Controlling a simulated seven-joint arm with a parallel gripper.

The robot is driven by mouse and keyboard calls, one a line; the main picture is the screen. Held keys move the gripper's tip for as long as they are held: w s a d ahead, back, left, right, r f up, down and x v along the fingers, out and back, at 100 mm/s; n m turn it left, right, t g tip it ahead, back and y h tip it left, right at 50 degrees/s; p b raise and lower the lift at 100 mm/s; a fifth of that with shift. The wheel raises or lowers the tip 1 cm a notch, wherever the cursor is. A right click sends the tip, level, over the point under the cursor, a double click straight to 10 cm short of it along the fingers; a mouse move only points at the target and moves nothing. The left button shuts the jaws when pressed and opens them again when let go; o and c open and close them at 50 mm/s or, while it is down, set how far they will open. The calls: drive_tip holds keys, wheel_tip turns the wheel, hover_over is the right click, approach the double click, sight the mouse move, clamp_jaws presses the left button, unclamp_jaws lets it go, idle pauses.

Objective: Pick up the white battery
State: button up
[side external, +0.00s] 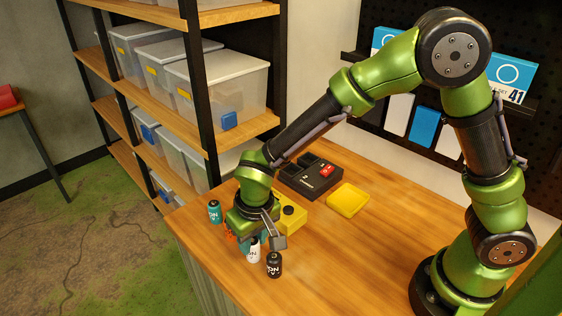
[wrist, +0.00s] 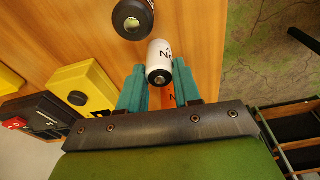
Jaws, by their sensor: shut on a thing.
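The white battery (side external: 254,251) stands near the front left edge of the table in the side view. In the wrist view the white battery (wrist: 160,60) sits between the teal fingertips of my gripper (wrist: 160,78), with its end facing the camera. My gripper (side external: 258,240) points down and is shut on the white battery. Whether the battery touches the table or is slightly raised, I cannot tell. The far finger is mostly hidden in the side view.
A black battery (side external: 274,265) stands close to the white one, also in the wrist view (wrist: 133,18). A teal battery (side external: 214,211) and an orange one (side external: 230,237) stand left. A yellow device (side external: 292,217), black box (side external: 310,177) and yellow tray (side external: 347,200) lie behind. The right tabletop is clear.

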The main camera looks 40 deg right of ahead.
drive_tip(key=shift+c, duration=0.7)
